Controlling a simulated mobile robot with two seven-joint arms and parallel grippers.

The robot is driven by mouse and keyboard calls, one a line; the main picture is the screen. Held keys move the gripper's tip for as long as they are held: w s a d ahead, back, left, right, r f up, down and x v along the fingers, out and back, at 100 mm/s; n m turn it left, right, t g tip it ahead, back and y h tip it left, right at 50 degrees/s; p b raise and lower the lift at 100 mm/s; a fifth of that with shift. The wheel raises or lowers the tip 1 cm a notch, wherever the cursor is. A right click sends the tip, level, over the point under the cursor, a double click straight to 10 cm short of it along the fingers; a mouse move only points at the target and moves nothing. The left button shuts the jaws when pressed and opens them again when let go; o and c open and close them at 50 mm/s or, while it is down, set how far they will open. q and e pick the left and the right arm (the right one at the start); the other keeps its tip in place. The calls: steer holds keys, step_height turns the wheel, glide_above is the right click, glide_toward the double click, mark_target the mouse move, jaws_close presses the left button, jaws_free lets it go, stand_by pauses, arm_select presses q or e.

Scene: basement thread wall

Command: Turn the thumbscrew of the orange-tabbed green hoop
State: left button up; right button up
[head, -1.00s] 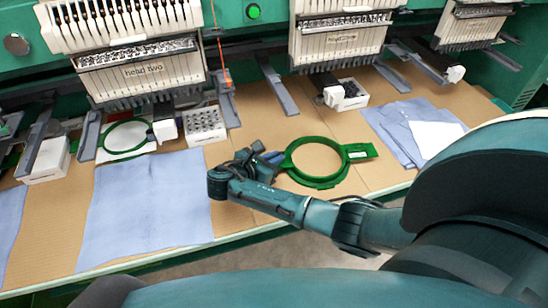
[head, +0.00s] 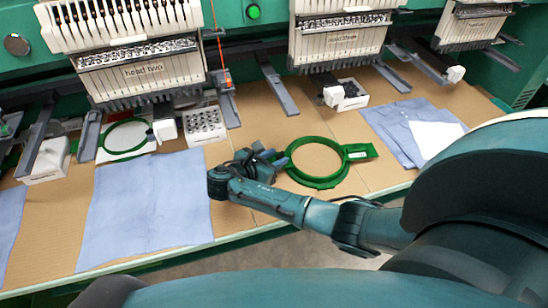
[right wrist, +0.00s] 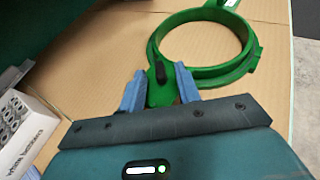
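A green hoop (head: 337,178) lies flat on the tan table in front of the middle machine head. It also shows in the right wrist view (right wrist: 250,60). Its tab (head: 362,151) looks green with a white label; I see no orange on it. The black thumbscrew (right wrist: 161,71) is at the hoop's near lug. My right gripper (right wrist: 160,84) has its two blue fingers apart, one on each side of the lug and thumbscrew. I cannot tell whether they touch. In the head view, the right gripper (head: 277,156) is at the hoop's left edge. My left gripper is not in view.
Another green hoop (head: 105,150) with white fabric is under head two. White boxes (head: 205,125) stand near the machine arms. Blue cloth (head: 150,205) lies left of my gripper, and folded blue cloth (head: 392,135) lies to the right. Grey machine arms (head: 278,85) overhang the table.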

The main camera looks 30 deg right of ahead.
steer(key=v, duration=1.3)
steer(key=shift+r, duration=0.1)
